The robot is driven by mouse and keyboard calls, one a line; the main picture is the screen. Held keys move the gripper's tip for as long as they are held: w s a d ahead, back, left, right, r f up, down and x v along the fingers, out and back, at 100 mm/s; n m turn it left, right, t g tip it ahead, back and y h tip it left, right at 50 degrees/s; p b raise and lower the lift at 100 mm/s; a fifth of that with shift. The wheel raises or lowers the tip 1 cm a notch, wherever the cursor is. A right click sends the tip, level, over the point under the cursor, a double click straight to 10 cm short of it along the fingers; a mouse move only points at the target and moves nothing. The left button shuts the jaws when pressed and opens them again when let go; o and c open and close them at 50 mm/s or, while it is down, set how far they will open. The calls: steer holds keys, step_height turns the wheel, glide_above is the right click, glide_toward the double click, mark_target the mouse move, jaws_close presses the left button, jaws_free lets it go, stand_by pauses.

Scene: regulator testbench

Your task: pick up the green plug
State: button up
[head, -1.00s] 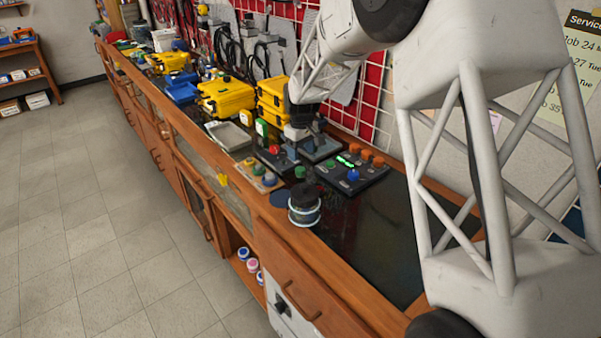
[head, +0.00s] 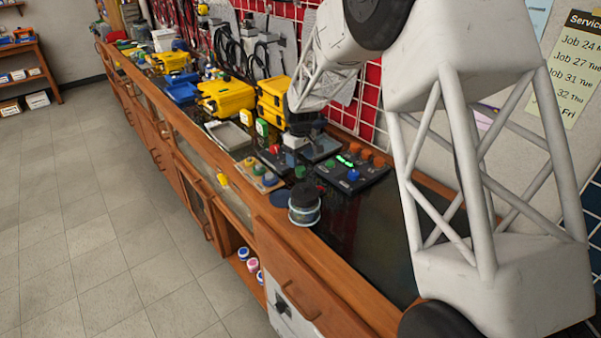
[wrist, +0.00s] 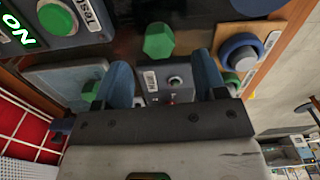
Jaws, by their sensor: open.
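The green plug (wrist: 158,40) is a hexagonal green piece on the dark bench top, just beyond my fingertips in the wrist view. In the head view it appears as a small green piece (head: 300,171) beside the dark round jar. My gripper (wrist: 164,78) is open, with its two blue fingers apart. No object is held between them. A grey box (wrist: 165,85) with a label and a small round socket shows below, between the fingers. In the head view my gripper (head: 296,140) is over the bench behind the plug, and its fingers are hard to make out.
A control panel (head: 345,181) with coloured buttons stands right of the plug. A button board (head: 262,184) lies left, and the dark jar (head: 304,205) in front. Another green piece (wrist: 88,91) rests by a grey plate (wrist: 65,78). Yellow cases (head: 226,97) stand farther back.

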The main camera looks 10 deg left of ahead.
steer(key=shift+f, duration=0.1)
steer(key=shift+f, duration=2.5)
steer(key=shift+c, duration=0.3)
steer(key=c, duration=0.9)
steer(key=shift+w+r, duration=0.1)
steer(key=shift+r, duration=0.05)
steer(key=shift+c, duration=0.2)
steer(key=shift+r, duration=4.9)
step_height(320, 180, up, 10)
glide_above(300, 168)
steer(key=shift+d, duration=0.1)
